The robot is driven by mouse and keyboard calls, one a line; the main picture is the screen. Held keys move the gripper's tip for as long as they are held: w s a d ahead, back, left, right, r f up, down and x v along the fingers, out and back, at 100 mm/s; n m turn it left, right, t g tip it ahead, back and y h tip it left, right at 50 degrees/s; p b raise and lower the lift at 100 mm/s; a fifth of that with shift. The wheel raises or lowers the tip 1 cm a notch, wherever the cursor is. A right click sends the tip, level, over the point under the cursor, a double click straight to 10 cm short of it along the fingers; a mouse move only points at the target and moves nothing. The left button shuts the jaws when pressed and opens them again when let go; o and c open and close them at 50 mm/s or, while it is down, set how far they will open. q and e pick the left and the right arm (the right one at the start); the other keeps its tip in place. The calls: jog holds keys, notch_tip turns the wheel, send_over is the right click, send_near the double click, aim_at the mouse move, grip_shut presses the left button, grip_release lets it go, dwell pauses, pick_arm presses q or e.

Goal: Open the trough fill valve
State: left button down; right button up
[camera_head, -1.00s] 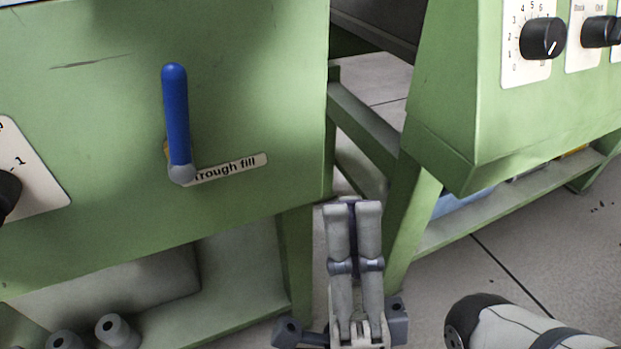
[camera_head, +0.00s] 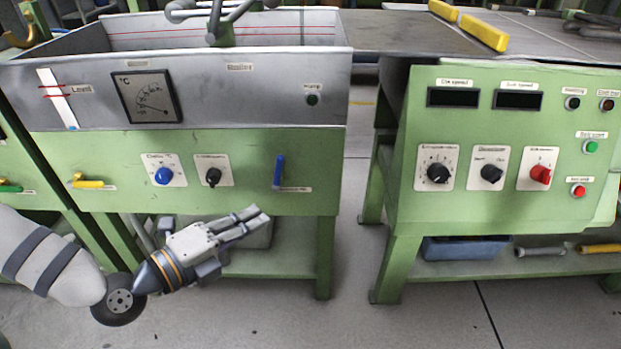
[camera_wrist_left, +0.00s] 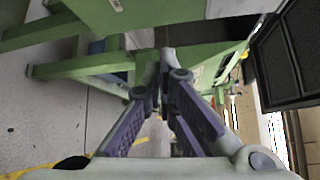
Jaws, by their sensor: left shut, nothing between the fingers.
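The trough fill valve has a blue lever (camera_head: 279,170) on the green front panel below the metal trough. The lever stands upright, with its pivot at the lower end beside a small white label (camera_head: 294,189). My left gripper (camera_head: 258,216) is shut and empty, below and slightly left of the lever, apart from it in the picture. Its fingers point up and to the right. In the left wrist view, the fingers (camera_wrist_left: 167,60) meet at their tips with nothing between them, and the lever cannot be made out. My right gripper is not in view.
A blue knob (camera_head: 163,175) and a black knob (camera_head: 213,175) sit left of the lever. A yellow lever (camera_head: 88,183) is farther left. A green control cabinet (camera_head: 480,215) stands at the right, with a floor gap between it and the trough unit.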

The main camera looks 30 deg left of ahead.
aim_at(279, 185)
pick_arm(q)
jog(key=w, duration=0.3)
jog(key=w+a+b, duration=0.1)
jog(key=w, duration=0.3)
jog(key=w+a+f+b, duration=0.1)
jog(key=w, duration=0.3)
jog(key=shift+w+a+f, duration=0.1)
jog(key=shift+w+a, duration=0.05)
jog(key=shift+a, duration=0.05)
